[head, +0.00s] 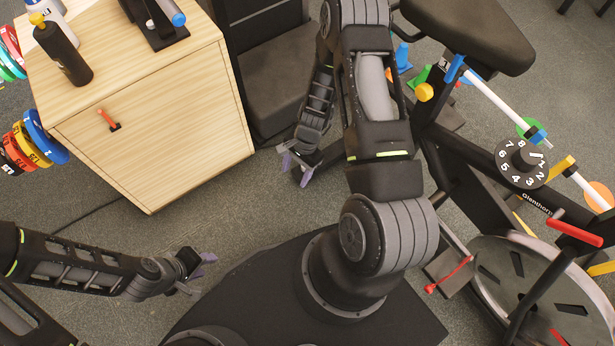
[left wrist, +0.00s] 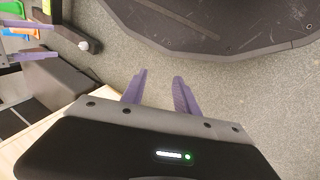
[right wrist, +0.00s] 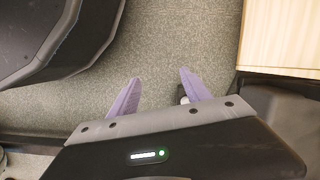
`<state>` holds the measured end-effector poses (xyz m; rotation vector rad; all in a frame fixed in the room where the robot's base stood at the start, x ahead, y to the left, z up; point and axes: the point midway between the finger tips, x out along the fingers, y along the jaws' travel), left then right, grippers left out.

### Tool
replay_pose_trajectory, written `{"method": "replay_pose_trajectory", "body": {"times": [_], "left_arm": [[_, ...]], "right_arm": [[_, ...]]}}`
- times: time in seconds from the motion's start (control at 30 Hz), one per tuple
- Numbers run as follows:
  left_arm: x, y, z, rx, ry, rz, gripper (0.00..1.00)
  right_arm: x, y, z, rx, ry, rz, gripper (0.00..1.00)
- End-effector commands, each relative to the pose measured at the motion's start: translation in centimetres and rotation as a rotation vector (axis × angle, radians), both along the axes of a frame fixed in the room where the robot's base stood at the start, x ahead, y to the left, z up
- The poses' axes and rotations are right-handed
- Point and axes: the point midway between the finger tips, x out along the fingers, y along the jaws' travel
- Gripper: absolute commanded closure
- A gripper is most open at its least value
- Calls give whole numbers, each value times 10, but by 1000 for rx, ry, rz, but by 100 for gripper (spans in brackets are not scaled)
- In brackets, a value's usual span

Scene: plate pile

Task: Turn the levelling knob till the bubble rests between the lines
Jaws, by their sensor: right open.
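No bubble or pair of lines can be made out in any view. A round black dial knob (head: 521,160) with white numbers sits on the exercise bike frame at the right of the head view; I cannot tell whether it is the levelling knob. My left gripper (head: 204,268) is low at the left, over the floor, far from the dial. Its purple fingers (left wrist: 158,90) are apart with nothing between them. My right gripper (head: 297,166) hangs between the cabinet and the bike, left of the dial. Its fingers (right wrist: 160,90) are apart and empty.
The bike's flywheel (head: 530,290) is at lower right.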

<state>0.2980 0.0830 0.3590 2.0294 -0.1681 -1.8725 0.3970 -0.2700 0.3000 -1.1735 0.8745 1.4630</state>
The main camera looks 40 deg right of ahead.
Motion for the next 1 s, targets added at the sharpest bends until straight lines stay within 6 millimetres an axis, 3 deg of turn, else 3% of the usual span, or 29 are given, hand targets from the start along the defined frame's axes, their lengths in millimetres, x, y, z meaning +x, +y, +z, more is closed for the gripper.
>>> {"method": "replay_pose_trajectory", "body": {"times": [0.03, 0.1, 0.2, 0.3, 0.5, 0.83, 1.0], "left_arm": [[2, 1, -50, 3, -4, 4, 64], [5, 3, -79, 5, -10, 9, 64], [8, 4, -114, 9, -17, 15, 64], [11, 6, -137, 12, -23, 20, 64], [13, 7, -153, 14, -28, 25, 64], [13, 7, -151, 14, -28, 25, 64], [13, 7, -155, 13, -28, 24, 64]], "right_arm": [[12, -23, -50, 7, 13, -110, 44], [27, -50, -77, 28, 30, -254, 44], [45, -83, -104, 62, 41, -427, 44], [59, -109, -120, 96, 43, -552, 44], [73, -132, -127, 135, 41, -666, 44], [74, -133, -124, 138, 41, -672, 44], [74, -131, -132, 138, 43, -670, 44]]}}
